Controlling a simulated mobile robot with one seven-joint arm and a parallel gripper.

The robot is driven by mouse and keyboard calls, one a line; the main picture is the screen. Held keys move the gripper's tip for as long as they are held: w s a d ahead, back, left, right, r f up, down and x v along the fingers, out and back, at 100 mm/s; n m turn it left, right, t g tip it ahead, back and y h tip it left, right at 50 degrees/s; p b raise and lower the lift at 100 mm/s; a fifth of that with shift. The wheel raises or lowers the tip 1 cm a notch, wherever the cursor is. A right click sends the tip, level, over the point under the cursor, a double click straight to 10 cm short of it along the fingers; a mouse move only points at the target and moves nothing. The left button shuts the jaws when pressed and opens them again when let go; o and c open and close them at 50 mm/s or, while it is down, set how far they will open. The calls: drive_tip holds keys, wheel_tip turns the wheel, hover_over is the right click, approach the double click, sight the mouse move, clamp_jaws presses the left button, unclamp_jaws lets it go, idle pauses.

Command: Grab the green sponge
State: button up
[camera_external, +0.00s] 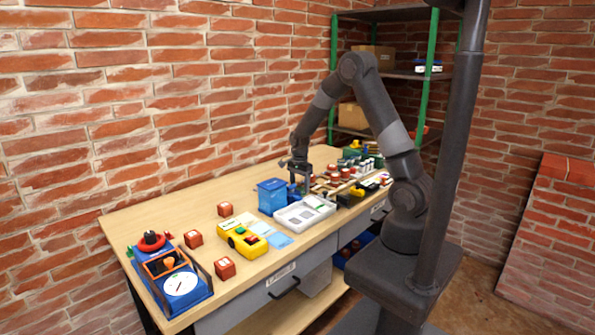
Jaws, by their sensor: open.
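My gripper (299,184) points down over the workbench, just right of a blue bin (272,196) and behind a white tray (303,213). Its jaws are open, small in this view, and I see nothing held in them. I cannot clearly make out a green sponge. A green item (354,151) shows at the back right of the bench among other things, too small to identify. A dark blue item sits right beside my gripper and is partly hidden by it.
The wooden workbench (180,212) stands against a brick wall. Several red blocks, a yellow device (243,240) and a blue gauge box (180,284) stand to the left. Jars and small parts crowd the right. A green-posted shelf (333,80) stands behind. The bench's back left is clear.

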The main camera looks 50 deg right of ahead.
drive_tip(key=shift+f, duration=1.35)
drive_tip(key=shift+c, duration=0.5)
drive_tip(key=c, duration=0.9)
drive_tip(key=shift+r, duration=0.15)
drive_tip(key=shift+c, duration=0.2)
